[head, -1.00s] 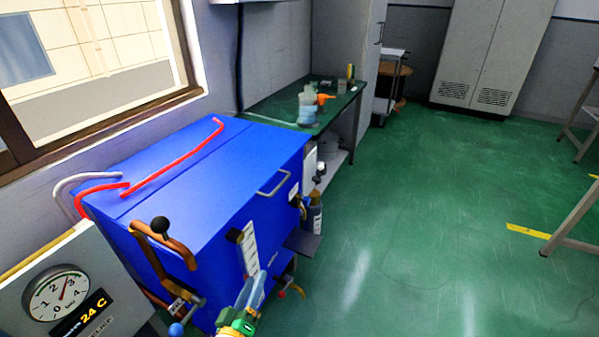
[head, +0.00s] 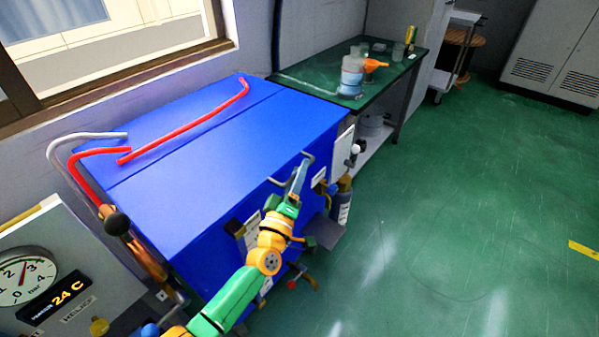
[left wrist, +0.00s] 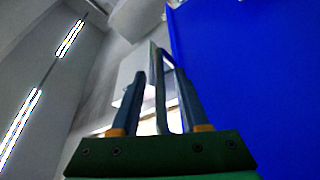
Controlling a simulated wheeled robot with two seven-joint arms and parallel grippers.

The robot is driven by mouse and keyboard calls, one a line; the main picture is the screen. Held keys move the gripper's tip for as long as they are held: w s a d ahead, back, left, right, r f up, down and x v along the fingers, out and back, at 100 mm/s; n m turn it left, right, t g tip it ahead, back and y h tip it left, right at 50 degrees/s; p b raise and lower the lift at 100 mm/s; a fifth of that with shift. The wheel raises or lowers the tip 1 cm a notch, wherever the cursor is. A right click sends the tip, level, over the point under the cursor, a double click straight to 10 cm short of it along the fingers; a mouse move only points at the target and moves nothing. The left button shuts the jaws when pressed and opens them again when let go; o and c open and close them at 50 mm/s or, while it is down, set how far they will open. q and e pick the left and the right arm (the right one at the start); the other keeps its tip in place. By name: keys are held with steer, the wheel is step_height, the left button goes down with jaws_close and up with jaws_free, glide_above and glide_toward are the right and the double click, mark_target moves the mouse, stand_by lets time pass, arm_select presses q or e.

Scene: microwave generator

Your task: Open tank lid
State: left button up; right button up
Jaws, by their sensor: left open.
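The tank (head: 200,250) is a large blue box, and its flat blue lid (head: 220,140) lies shut on top. A grey bar handle (head: 309,157) stands out from the front edge of the lid, towards its right end. My left gripper (head: 300,173) is at this handle, partly covering it. In the left wrist view the two fingers of the left gripper (left wrist: 161,95) are apart, and the grey handle (left wrist: 160,78) shows between them. I cannot tell whether either finger touches it. The blue surface fills the right of that view. My right gripper is not in view.
Red and grey pipes (head: 185,125) run over the back left of the tank. A gauge panel (head: 40,285) stands at the lower left. A green bench (head: 310,82) with a bottle (head: 351,77) is behind.

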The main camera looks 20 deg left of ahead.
arm_select(q)
steer(key=shift+w, duration=0.15)
steer(key=shift+c, duration=0.6)
jaws_close()
steer(key=shift+r, duration=0.1)
stand_by(0.6)
